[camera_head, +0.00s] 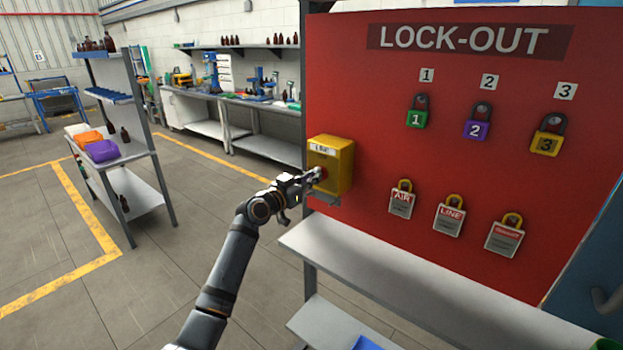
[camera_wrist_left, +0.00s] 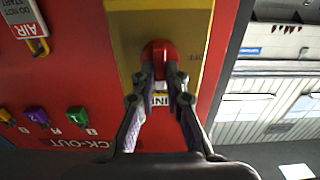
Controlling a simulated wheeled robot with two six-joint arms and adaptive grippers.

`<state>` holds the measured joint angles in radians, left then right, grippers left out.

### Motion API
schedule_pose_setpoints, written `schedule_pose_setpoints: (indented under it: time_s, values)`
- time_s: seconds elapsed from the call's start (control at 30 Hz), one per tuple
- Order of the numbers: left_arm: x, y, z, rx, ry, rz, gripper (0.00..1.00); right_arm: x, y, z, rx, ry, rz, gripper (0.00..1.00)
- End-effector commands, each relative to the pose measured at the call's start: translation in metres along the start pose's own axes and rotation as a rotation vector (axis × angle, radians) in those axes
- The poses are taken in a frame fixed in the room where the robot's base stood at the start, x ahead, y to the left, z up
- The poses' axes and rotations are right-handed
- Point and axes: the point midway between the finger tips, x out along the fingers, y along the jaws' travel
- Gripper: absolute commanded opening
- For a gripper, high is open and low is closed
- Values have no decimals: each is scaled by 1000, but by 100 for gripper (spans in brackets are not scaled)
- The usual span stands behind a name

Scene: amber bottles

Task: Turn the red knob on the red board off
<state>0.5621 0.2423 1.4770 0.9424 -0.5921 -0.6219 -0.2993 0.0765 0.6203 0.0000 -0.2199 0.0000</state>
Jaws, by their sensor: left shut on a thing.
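The red lock-out board (camera_head: 400,150) stands at the right in the head view. A yellow box (camera_head: 340,160) labelled "LINE" is fixed at its left edge. My left gripper (camera_head: 318,174) reaches the box's front in the head view and mostly hides the knob there. In the left wrist view the red knob (camera_wrist_left: 158,52) sits on the yellow box (camera_wrist_left: 130,30), with part of an "OFF" mark at its right. The fingers of my left gripper (camera_wrist_left: 160,78) are shut on the knob from both sides. My right gripper is in neither view.
Green (camera_head: 417,118), purple (camera_head: 477,128) and yellow (camera_head: 546,143) padlocks hang on the board, with several tags below them. A grey shelf (camera_head: 400,290) juts out under the board. A shelf rack (camera_head: 135,150) stands at the left. Open floor lies between them.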

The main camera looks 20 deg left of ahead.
Motion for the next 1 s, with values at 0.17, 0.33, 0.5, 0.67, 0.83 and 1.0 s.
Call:
schedule_pose_setpoints:
  time_s: [0.17, 0.33, 0.5, 0.67, 0.83, 1.0]
  values:
    - [0, 0, 0, -4, -1, 0, 0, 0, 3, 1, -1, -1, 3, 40]
    - [0, 0, 0, -43, -1, 0, 0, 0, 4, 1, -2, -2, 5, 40]
    - [0, -1, 0, -136, -1, 0, 0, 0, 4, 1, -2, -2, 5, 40]
    - [0, -2, 0, -270, -1, 0, 0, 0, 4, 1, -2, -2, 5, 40]
    - [0, -2, 0, -432, -1, 0, 0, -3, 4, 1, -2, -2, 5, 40]
    - [0, -3, 0, -594, -1, -1, 0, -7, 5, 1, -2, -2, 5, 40]
